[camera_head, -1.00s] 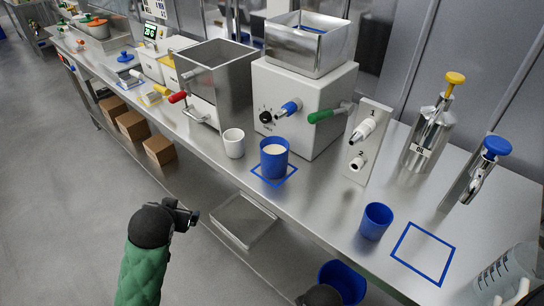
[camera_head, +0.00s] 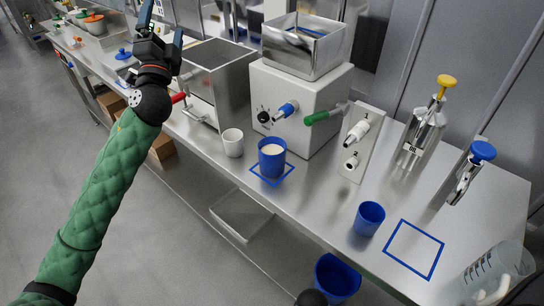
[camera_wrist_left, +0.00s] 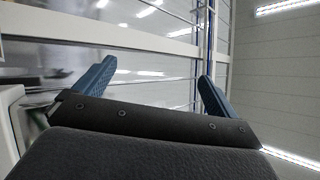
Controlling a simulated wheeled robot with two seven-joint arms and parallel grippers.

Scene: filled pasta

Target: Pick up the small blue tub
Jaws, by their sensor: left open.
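Two small blue tubs stand upright on the steel counter. One blue tub (camera_head: 272,163) holds something pale and stands on a blue outlined square, in front of the white machine. The other blue tub (camera_head: 369,219) looks empty and stands farther right, beside a second blue outlined square (camera_head: 415,249). My left gripper (camera_head: 160,28) is raised at the upper left, fingers pointing up, away from both tubs. In the left wrist view its two blue fingers (camera_wrist_left: 157,82) are spread with nothing between them. My right gripper is not visible.
A white cup (camera_head: 233,143) stands left of the filled tub. The white machine (camera_head: 296,108) with blue and green handles stands behind. An oil pump bottle (camera_head: 420,140) and a clear measuring jug (camera_head: 495,272) are at the right. A blue bucket (camera_head: 337,278) is below the counter edge.

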